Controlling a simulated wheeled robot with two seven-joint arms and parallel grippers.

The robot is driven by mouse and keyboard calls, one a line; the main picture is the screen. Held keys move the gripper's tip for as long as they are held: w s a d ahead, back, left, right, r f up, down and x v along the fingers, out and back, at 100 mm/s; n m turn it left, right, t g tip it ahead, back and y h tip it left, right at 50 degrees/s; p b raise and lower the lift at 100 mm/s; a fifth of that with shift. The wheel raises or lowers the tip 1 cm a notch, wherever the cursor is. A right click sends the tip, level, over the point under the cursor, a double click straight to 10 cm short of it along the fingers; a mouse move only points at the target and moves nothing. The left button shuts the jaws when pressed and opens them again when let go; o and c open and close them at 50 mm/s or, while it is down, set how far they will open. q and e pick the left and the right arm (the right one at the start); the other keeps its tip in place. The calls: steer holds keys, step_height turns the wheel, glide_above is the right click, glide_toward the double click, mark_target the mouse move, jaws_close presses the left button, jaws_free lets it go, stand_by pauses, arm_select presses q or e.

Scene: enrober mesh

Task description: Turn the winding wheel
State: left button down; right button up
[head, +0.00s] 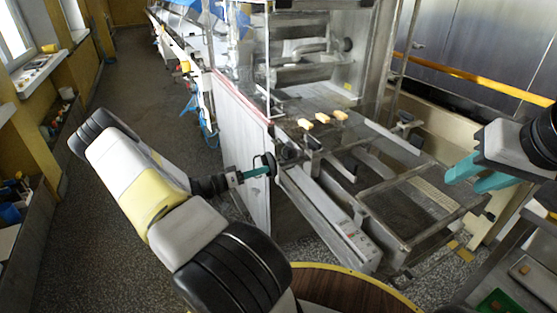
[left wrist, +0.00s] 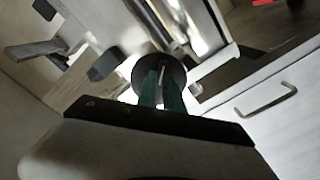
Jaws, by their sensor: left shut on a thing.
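The winding wheel (head: 271,160) is a small black round wheel on the near left side of the steel machine. My left gripper (head: 262,172) reaches it from the left, its teal fingers shut on it. In the left wrist view the wheel (left wrist: 141,74) is a dark disc at the tips of the two green fingers (left wrist: 161,80). The fingers cover part of the disc, so their exact grip is hard to see. My right gripper (head: 468,178) is at the right, its teal fingers apart and empty, away from the wheel.
The machine's mesh belt (head: 345,105) carries several small yellowish pieces (head: 322,118). A white panel (head: 240,135) stands left of the wheel. A round wooden top (head: 340,292) is at the bottom. The grey floor at left (head: 120,85) is clear.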

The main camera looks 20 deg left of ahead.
arm_select(q)
steer(key=shift+f+m, duration=0.15)
steer(key=shift+m, duration=0.65)
steer(key=c, duration=1.5)
jaws_free()
steer(key=shift+a, duration=0.15)
steer(key=v, duration=0.7)
steer(key=shift+s+a, duration=0.2)
steer(key=shift+s, duration=0.05)
